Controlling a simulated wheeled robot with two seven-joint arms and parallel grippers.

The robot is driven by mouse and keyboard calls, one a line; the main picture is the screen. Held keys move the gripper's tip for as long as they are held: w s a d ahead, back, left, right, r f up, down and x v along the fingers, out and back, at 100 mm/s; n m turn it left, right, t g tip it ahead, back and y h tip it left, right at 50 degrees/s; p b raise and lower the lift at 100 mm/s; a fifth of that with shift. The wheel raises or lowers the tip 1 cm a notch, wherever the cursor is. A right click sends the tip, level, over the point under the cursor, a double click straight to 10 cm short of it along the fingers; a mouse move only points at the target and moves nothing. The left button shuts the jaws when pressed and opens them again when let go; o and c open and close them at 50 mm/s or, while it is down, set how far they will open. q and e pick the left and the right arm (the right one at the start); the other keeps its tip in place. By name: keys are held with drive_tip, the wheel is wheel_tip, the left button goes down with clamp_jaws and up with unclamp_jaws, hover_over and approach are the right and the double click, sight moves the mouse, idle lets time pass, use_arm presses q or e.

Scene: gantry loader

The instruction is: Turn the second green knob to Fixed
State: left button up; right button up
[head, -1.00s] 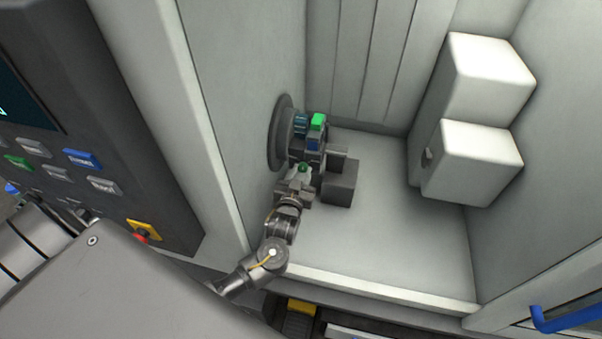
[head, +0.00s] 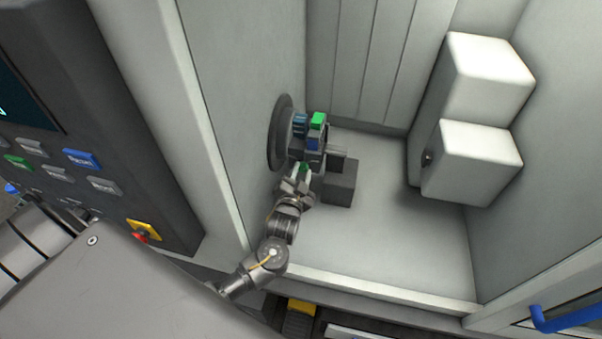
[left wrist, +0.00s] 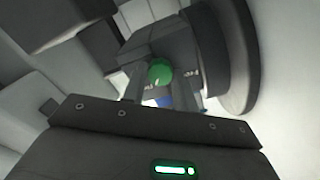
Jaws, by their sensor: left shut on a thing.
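A small green knob (head: 304,167) sits on the dark fixture at the left wall of the bay. My left gripper (head: 301,174) is shut on this knob. In the left wrist view the round green knob (left wrist: 159,73) shows between the two fingers, with a small pale mark on its face. I cannot read any Fixed label. My right gripper is not in view.
A dark round flange (head: 280,132) stands on the left wall behind the fixture. A dark block (head: 339,183) is just right of the gripper. White boxes (head: 470,160) stand at the right wall. The bay floor (head: 400,235) between is clear. A button panel (head: 95,140) stands outside at left.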

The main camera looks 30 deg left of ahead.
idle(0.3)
use_arm(q)
drive_tip(key=o, duration=1)
drive_tip(key=shift+c, duration=0.2)
drive_tip(key=shift+s+d+f, duration=0.1)
drive_tip(key=shift+s+d, duration=0.05)
drive_tip(key=shift+s, duration=0.25)
drive_tip(key=b+v, duration=0.3)
drive_tip(key=v, duration=0.7)
drive_tip(key=shift+b, duration=0.3)
